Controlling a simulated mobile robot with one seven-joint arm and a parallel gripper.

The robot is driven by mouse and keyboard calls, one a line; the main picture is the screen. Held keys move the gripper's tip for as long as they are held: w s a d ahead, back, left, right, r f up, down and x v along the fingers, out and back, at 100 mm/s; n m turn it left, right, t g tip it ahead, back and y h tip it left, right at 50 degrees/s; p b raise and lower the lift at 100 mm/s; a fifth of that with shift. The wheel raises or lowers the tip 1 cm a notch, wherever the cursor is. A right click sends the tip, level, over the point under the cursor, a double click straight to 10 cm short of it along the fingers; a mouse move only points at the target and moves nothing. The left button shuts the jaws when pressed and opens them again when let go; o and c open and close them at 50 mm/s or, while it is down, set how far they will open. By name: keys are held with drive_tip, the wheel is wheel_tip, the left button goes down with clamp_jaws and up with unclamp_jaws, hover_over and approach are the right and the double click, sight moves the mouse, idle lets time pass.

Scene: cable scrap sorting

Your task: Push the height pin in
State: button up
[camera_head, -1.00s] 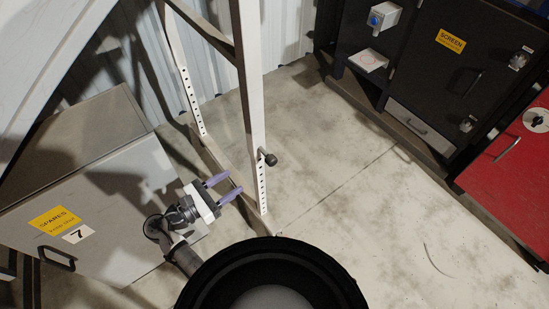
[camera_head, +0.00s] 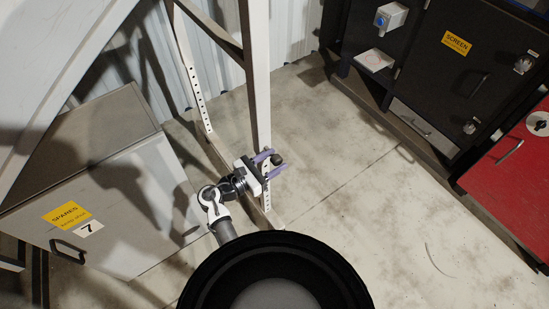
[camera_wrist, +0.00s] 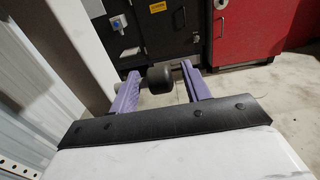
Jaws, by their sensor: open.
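The height pin (camera_head: 277,159) has a dark round knob and sticks out from the white post (camera_head: 257,95) with a column of holes. Its knob (camera_wrist: 160,79) shows in the wrist view between the two purple fingers, and a short grey shank shows at its side. My gripper (camera_head: 269,162) is open, with one finger on either side of the knob. In the wrist view my gripper (camera_wrist: 160,88) shows a small gap beside the knob; I cannot tell whether either finger touches it. The pin's inner end is hidden.
A grey SPARES cabinet (camera_head: 120,200) stands at the left beside my arm. A second holed post (camera_head: 192,85) stands behind. A black SCREEN cabinet (camera_head: 440,80) and a red cabinet (camera_head: 515,160) stand at the right. The concrete floor (camera_head: 350,200) between is clear.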

drive_tip(key=shift+w+d, duration=0.25)
drive_tip(key=shift+d, duration=0.1)
drive_tip(key=shift+c, duration=0.2)
clamp_jaws()
drive_tip(key=shift+w+a+r+p, duration=0.1)
drive_tip(key=shift+w+a+p, duration=0.2)
drive_tip(key=shift+w+a, duration=0.65)
drive_tip(key=shift+o, duration=0.2)
unclamp_jaws()
drive_tip(key=shift+w, duration=0.15)
drive_tip(key=shift+d, duration=0.1)
